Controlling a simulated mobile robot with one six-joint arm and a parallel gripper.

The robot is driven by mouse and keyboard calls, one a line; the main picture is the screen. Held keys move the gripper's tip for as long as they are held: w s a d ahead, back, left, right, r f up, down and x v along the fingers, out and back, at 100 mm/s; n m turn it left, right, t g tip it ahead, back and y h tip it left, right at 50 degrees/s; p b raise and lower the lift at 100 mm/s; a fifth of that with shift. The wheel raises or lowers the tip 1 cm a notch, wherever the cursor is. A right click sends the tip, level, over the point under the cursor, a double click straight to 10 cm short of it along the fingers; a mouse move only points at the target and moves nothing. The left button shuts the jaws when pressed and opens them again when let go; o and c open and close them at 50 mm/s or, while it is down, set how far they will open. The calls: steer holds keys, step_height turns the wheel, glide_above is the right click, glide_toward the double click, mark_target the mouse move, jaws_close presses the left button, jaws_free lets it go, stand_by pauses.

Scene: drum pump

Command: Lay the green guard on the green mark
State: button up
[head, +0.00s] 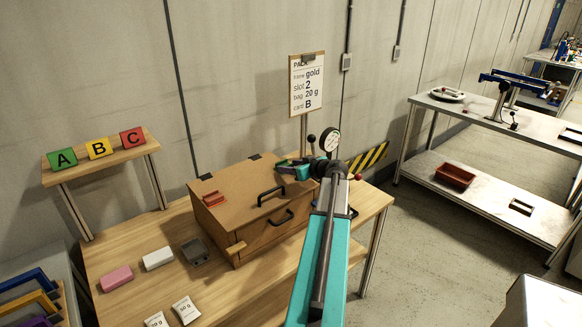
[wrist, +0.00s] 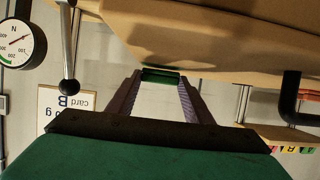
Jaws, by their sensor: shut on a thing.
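My gripper (head: 281,163) is above the back right part of a wooden box's lid in the head view, its fingers pointing left. In the wrist view my gripper (wrist: 160,79) is shut on a small dark green piece (wrist: 161,76), which I take to be the green guard. The piece spans between the two fingertips, close to a wooden surface; I cannot tell whether they touch. Most of the guard is hidden in the head view. I cannot make out the green mark in either view.
A dial gauge (head: 330,139) and ball-ended lever (head: 312,140) stand behind. A lettered shelf (head: 100,160) stands back left.

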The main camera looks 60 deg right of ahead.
steer(key=shift+f, duration=0.2)
steer(key=shift+f+b, duration=0.15)
steer(key=shift+b, duration=0.15)
steer(key=o, duration=1)
steer(key=shift+r+p, duration=0.25)
steer(key=shift+p, duration=0.05)
steer(key=b+v, duration=0.4)
steer(key=v, duration=0.7)
steer(key=shift+f, duration=0.15)
steer(key=shift+s+a+r, duration=0.15)
steer(key=shift+s+r, duration=0.1)
steer(key=shift+s, duration=0.2)
